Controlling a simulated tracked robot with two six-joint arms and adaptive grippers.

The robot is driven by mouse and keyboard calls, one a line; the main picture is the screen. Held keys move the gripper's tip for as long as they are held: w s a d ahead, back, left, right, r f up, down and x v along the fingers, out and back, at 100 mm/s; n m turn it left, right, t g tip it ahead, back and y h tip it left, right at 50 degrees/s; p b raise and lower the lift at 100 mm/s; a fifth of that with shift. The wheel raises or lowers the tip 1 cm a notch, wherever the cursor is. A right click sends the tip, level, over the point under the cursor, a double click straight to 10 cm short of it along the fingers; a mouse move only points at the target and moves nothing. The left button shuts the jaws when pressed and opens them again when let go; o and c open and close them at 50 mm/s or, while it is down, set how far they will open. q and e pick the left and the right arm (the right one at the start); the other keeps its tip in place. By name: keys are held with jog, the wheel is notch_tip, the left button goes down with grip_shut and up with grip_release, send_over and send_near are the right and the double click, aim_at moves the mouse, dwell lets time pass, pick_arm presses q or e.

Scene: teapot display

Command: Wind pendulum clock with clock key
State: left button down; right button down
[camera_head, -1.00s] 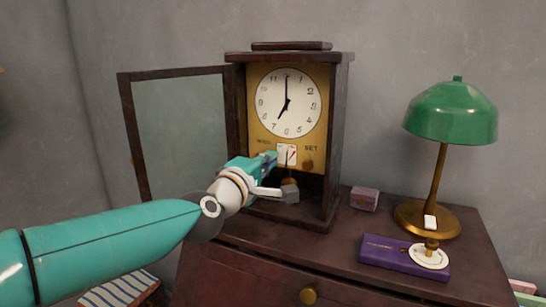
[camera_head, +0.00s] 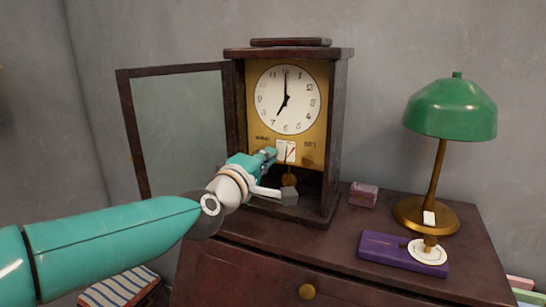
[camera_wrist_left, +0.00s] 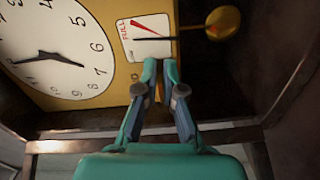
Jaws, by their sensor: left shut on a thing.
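The pendulum clock (camera_head: 337,130) stands on a dark wooden cabinet with its glass door (camera_head: 180,135) swung open to the left. Its dial (camera_head: 272,112) reads about seven. Below it, the brass plate has a WIND label at left, a SET label at right, and a white gauge (camera_head: 291,151) between. The gauge (camera_wrist_left: 145,40) has a red hand and a dark hand. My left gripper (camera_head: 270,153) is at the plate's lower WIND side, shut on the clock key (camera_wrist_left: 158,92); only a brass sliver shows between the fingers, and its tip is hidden. My right gripper is not in view.
Right of the clock are a small pink box (camera_head: 363,194), a green lamp (camera_head: 451,110), and a purple case (camera_head: 380,250) with a white disc (camera_head: 425,253).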

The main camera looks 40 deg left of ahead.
pick_arm(q)
jog(key=shift+a+r, duration=0.15)
jog(key=shift+r, duration=0.3)
jog(key=c, duration=1.3)
grip_release()
jog(key=shift+f, duration=0.15)
jog(key=v, duration=1.2)
jog(key=shift+s+d, duration=0.15)
jog(key=shift+d, duration=0.1)
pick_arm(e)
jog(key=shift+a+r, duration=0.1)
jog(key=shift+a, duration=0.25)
